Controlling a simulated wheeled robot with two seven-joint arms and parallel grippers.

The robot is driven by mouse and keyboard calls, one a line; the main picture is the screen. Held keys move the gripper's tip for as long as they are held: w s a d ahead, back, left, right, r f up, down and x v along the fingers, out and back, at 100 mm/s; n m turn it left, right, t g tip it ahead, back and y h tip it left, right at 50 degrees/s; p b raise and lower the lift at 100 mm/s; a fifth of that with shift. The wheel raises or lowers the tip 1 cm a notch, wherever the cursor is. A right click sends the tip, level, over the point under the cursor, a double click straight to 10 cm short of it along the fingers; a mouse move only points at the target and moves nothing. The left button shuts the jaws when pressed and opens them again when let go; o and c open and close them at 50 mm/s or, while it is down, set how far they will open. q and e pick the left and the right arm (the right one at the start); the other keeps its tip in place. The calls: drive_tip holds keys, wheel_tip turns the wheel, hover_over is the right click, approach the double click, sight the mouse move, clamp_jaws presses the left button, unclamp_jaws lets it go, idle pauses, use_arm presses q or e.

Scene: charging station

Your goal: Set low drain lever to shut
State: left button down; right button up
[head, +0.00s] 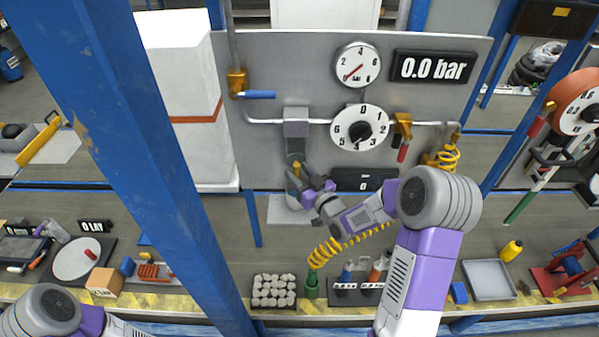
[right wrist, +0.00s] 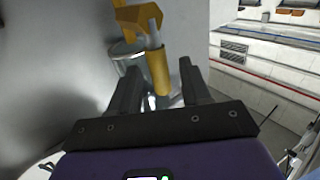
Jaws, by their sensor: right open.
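The low drain lever, with a yellow grip (right wrist: 158,70), reaches from a brass valve (right wrist: 138,16) at the top of the right wrist view toward my palm. In the head view the lever (head: 297,171) is small and partly hidden below a grey block on the panel. My right gripper (right wrist: 160,74) is open, with one dark finger on each side of the yellow grip. Gaps show on both sides, so it does not hold the lever. The right gripper also shows in the head view (head: 298,180) at the panel's lower edge. My left gripper is out of view.
The grey panel (head: 285,70) carries a blue lever (head: 260,94), a red lever (head: 403,153), a white dial (head: 360,128) and a 0.0 bar display (head: 433,67). A coiled yellow hose (head: 325,252) hangs near my right arm. A blue post (head: 150,150) stands at left.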

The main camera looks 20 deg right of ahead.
drive_tip(key=shift+w, duration=0.1)
clamp_jaws()
idle(0.4)
